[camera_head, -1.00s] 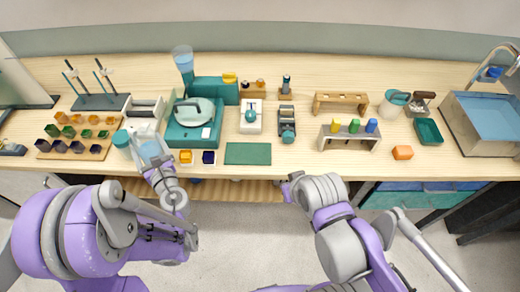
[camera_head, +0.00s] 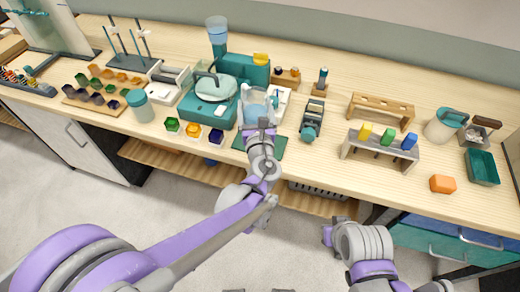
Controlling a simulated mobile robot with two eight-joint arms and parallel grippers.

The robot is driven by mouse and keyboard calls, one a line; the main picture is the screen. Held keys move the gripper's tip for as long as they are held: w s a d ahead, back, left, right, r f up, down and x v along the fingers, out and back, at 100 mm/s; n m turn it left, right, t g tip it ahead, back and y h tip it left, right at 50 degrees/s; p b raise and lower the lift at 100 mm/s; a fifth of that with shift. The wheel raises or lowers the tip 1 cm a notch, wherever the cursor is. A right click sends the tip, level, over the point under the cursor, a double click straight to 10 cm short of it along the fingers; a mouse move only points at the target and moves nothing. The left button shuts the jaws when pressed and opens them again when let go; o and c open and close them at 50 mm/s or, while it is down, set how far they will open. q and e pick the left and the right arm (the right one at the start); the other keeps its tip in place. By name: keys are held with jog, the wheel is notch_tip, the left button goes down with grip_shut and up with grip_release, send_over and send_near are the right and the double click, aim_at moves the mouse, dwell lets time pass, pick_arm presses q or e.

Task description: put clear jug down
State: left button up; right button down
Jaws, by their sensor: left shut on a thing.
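The clear jug (camera_head: 257,103) with pale blue liquid is upright near the front edge of the bench. My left gripper (camera_head: 264,132) is shut on it from the front. The jug stands over or just behind the dark green mat (camera_head: 280,149), partly hidden by my gripper. I cannot tell if its base touches anything. My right gripper (camera_head: 327,236) is low in front of the bench, away from the jug; its finger opening does not show clearly.
A teal appliance (camera_head: 208,113) stands left of the jug, and small coloured pots (camera_head: 193,130) sit at its front. A dark device (camera_head: 311,122) stands to the right. A grey rack (camera_head: 380,150) with coloured blocks is further right. Bare wood lies between them.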

pick_arm(q)
jog(key=shift+w+d+f, duration=0.15)
jog(key=shift+d, duration=0.25)
notch_tip(320, 180, down, 9)
jog(key=shift+b, duration=0.75)
jog(key=shift+f, duration=0.2)
jog(key=o, duration=1.3)
jog(key=shift+r, duration=0.1)
